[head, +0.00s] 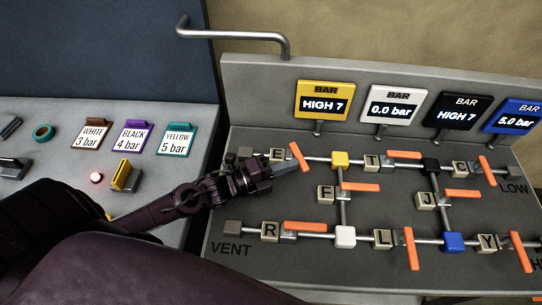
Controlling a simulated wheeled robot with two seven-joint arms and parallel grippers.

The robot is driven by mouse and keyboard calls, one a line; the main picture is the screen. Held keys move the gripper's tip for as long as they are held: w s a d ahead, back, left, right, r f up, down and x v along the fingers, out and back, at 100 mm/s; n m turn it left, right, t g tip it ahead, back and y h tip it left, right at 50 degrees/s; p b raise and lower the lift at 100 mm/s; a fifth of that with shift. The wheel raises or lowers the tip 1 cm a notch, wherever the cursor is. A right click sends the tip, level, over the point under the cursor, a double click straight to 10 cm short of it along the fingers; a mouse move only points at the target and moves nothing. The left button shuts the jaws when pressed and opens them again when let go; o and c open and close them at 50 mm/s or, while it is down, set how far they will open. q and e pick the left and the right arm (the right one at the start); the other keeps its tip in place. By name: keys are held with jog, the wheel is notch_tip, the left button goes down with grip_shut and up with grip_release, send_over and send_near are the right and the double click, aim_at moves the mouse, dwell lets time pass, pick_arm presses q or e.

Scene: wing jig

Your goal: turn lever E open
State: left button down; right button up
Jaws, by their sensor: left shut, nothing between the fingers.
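Lever E is an orange handle (299,157) beside the block marked E (277,155), at the upper left of the pipe panel in the head view. The handle stands steeply across the pipe, tilted, not along it. My left gripper (291,166) is shut with nothing in it. Its fingertips are just below and left of the handle's lower part; I cannot tell whether they touch it. My left wrist covers part of the panel below the E block. My right gripper is not in view.
Lever T (404,154) lies along the same pipe, past a yellow block (340,159). Lever F (360,187) and lever R (305,227) are nearby below. Several gauges, such as the yellow one (324,88), stand behind. Pressure cards and fittings lie on the left bench (60,180).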

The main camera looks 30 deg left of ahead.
aim_at(303, 165)
pick_arm(q)
jog(key=shift+w+d+n+t+y, duration=0.1)
jog(key=shift+d+n+t+y, duration=0.3)
jog(key=shift+y, duration=0.1)
jog(key=shift+d, duration=0.2)
jog(key=shift+w+d+f+b, duration=0.1)
jog(key=shift+w+d+b, duration=0.7)
jog(key=shift+d, duration=0.3)
jog(key=shift+w+d+b, duration=0.35)
jog(key=shift+w, duration=0.05)
jog(key=shift+a+b+x, duration=0.2)
jog(key=shift+b+x, duration=0.6)
jog(key=shift+x, duration=0.4)
jog(key=shift+w, duration=0.25)
